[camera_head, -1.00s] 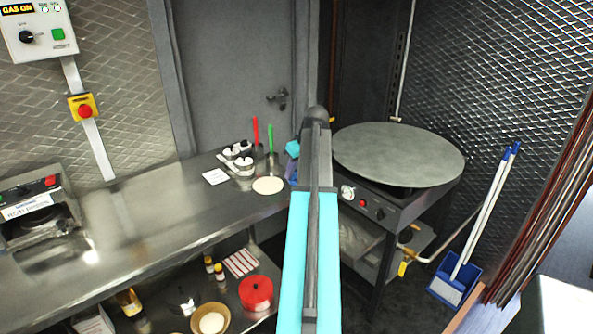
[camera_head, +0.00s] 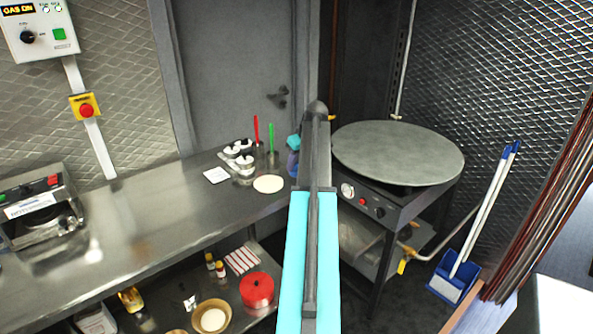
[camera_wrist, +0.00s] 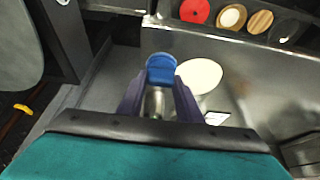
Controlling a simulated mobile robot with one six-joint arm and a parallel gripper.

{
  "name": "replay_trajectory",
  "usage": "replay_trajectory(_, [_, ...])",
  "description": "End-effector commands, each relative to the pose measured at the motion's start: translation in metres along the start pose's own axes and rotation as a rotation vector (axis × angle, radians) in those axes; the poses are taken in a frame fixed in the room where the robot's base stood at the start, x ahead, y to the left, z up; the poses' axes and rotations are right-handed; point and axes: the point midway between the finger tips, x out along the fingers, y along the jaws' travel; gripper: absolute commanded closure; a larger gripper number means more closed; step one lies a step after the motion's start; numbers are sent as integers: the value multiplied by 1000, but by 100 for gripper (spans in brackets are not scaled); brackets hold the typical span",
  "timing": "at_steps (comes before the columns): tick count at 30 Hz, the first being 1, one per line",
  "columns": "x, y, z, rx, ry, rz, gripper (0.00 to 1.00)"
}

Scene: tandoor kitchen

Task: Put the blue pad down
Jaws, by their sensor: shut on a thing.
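The blue pad (camera_wrist: 161,68) shows in the wrist view as a round blue piece at the fingertips of my gripper (camera_wrist: 160,84). The two purple fingers are closed on it from either side. In the head view my gripper (camera_head: 292,170) is partly hidden behind my arm, at the counter's right end, and I cannot make out the pad there. Below the pad in the wrist view is the steel counter (camera_wrist: 125,63). Whether the pad touches the counter cannot be told.
A pale flat disc (camera_head: 268,184) lies close beside my gripper, with a white card (camera_head: 216,175) and a condiment holder (camera_head: 240,160) further left. A large round griddle (camera_head: 398,152) stands to the right. The counter's middle (camera_head: 150,215) is clear.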

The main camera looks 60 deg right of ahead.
Motion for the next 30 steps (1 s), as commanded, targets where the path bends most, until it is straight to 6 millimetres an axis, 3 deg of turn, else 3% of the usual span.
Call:
replay_trajectory(2, [2,6,-5,1,0,0,100])
replay_trajectory(13, [31,4,10,1,0,0,100])
replay_trajectory(27, [37,4,12,1,0,0,100])
replay_trajectory(28, [36,4,12,1,0,1,63])
replay_trajectory(30, [36,4,12,1,0,0,51])
